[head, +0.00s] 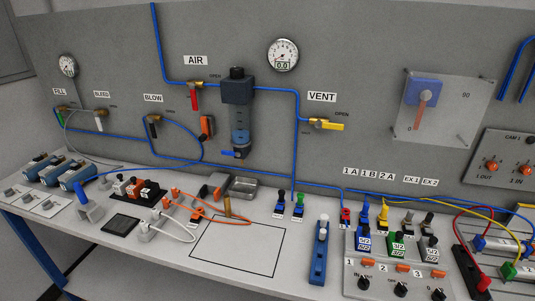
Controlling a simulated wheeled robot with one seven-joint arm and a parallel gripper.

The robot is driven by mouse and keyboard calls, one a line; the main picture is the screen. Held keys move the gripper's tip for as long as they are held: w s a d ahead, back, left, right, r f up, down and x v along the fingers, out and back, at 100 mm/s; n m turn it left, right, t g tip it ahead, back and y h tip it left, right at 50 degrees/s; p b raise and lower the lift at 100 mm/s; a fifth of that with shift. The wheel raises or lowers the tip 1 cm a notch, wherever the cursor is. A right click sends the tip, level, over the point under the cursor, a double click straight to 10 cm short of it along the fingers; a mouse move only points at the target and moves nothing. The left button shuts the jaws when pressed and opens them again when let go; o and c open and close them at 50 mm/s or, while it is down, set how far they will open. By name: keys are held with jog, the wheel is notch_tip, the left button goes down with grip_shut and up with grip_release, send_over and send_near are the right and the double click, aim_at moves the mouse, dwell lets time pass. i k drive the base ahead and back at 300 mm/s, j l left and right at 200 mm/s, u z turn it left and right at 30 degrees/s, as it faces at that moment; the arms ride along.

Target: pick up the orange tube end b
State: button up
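A thin orange tube (205,204) lies on the pale bench left of centre. It runs as a loop from near the black-and-orange blocks at the left toward the black-outlined square. Its ends are small, and I cannot tell which one is end b. A brass-coloured upright piece (227,206) stands by the tube near the top edge of the square. My gripper does not show in this view.
A white tube (178,228) lies left of the outlined square (237,246), whose inside is mostly clear. A blue upright holder (319,255) and several valves stand to the right. The panel wall with gauges rises behind.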

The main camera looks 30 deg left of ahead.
aim_at(175, 192)
jog(key=u, duration=1)
jog(key=i+j+u, duration=0.3)
jog(key=j, duration=0.25)
jog(key=i+j+u, duration=0.3)
jog(key=i+j+z, duration=0.15)
jog(key=j, duration=0.2)
jog(key=i+j+z, duration=0.15)
jog(key=j, duration=0.25)
jog(key=i+j+z, duration=0.15)
jog(key=j, duration=0.25)
jog(key=i+j+z, duration=0.2)
jog(key=j, duration=0.2)
jog(key=k, duration=0.05)
